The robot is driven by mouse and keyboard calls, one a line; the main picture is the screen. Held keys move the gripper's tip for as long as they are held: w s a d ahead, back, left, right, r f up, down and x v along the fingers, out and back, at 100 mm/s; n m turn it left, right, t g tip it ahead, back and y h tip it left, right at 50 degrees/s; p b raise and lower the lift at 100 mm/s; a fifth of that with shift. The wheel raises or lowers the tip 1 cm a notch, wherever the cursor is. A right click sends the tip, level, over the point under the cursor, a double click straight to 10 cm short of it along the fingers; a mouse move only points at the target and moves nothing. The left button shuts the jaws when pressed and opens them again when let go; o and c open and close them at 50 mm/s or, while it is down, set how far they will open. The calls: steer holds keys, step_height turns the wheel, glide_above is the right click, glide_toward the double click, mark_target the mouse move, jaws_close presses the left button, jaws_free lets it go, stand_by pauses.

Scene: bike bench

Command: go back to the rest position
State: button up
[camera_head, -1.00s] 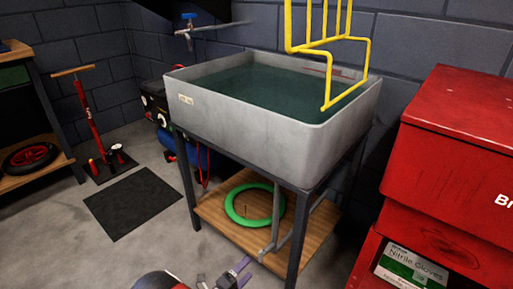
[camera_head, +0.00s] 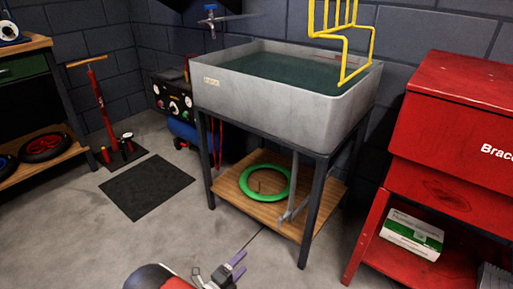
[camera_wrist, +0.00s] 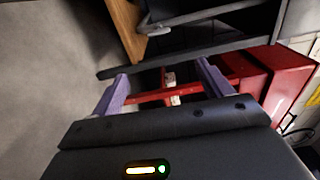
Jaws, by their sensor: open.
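My gripper (camera_head: 236,267) shows at the bottom of the head view, low in front of the sink stand and apart from it. In the wrist view my gripper (camera_wrist: 165,80) has its two purple fingers spread wide with nothing between them. Beyond the fingers are a dark bar of the stand and red metal parts. No object is held.
A grey sink (camera_head: 285,95) of dark water stands on a dark frame with a wooden shelf (camera_head: 270,212) holding a green ring (camera_head: 246,192). A red cabinet (camera_head: 440,150) with a glove box (camera_head: 411,232) is right. A black mat (camera_head: 146,187) lies left on clear floor.

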steer(key=s+d+r+m+g+y+p, duration=0.1)
steer(key=s+d+r+m+g, duration=0.1)
steer(key=d+r+m+g, duration=0.7)
steer(key=s+d+r+m+g, duration=0.1)
steer(key=d+r+m+g, duration=0.4)
steer(key=r+m, duration=0.85)
steer(key=s+d+r+m+t+y, duration=0.3)
steer(key=s+r+m+y, duration=0.2)
steer(key=s+r+m, duration=0.3)
steer(key=s+d+r+m+t+y+p, duration=0.1)
steer(key=s+d+r+m+y, duration=0.3)
steer(key=s+r+m, duration=0.5)
steer(key=m+t+y, duration=0.1)
steer(key=m, duration=0.5)
steer(key=shift+d+r+t, duration=0.15)
steer(key=shift+r+t, duration=0.1)
steer(key=shift+t, duration=0.15)
